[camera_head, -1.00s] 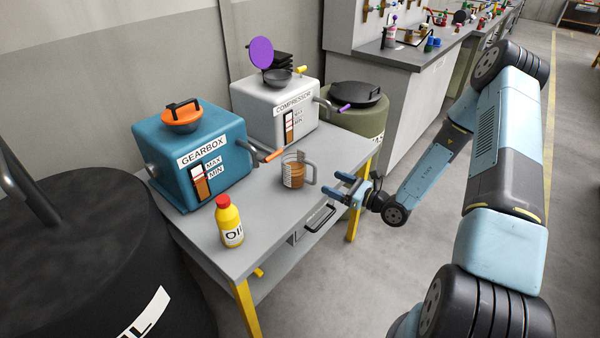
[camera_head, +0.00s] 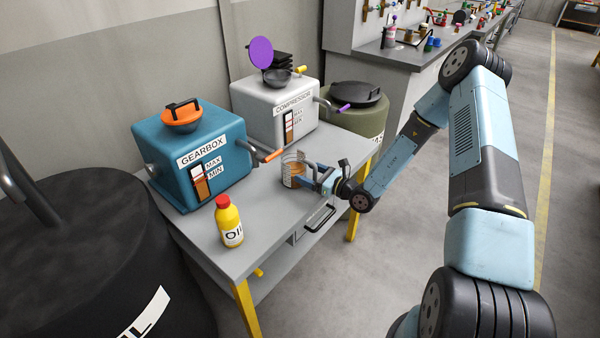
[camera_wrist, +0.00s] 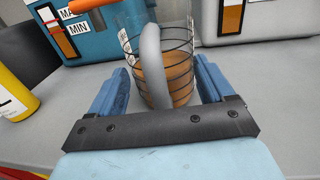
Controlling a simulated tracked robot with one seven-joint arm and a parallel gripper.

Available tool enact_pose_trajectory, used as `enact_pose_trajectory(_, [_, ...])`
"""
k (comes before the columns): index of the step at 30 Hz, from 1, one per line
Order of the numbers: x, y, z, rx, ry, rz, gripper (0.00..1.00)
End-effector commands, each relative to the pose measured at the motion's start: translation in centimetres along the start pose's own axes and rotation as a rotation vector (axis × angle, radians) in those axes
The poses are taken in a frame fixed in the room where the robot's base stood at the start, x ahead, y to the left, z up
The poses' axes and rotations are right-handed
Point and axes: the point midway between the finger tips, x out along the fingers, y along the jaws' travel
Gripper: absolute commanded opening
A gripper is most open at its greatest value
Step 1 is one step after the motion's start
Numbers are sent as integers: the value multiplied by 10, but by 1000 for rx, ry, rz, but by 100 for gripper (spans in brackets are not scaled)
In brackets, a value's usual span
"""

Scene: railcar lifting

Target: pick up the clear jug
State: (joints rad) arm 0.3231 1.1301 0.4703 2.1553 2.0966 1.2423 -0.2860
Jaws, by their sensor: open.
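The clear jug (camera_head: 291,167) stands upright on the grey table, with brown liquid inside and dark rings marked around it. In the wrist view the jug (camera_wrist: 178,72) is straight ahead, with its grey handle (camera_wrist: 152,65) facing me. My gripper (camera_head: 312,178) is at the jug's right side in the head view and partly covers it. In the wrist view my blue fingers (camera_wrist: 160,88) are open, one on each side of the handle. I cannot tell whether they touch the jug.
The blue gearbox (camera_head: 190,160) stands left of the jug, its orange-tipped lever (camera_head: 274,155) close by. The white compressor (camera_head: 270,108) is behind. A yellow oil bottle (camera_head: 229,222) stands near the table's (camera_head: 265,225) front left. The table front has a drawer handle (camera_head: 320,218).

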Motion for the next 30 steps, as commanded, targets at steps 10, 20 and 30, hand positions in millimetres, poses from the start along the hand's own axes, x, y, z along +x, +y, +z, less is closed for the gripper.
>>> enact_pose_trajectory(10, [0,0,0,0,0,0,66])
enact_pose_trajectory(20, [0,0,0,-1,0,0,34])
enact_pose_trajectory(30, [0,0,0,-1,0,0,2])
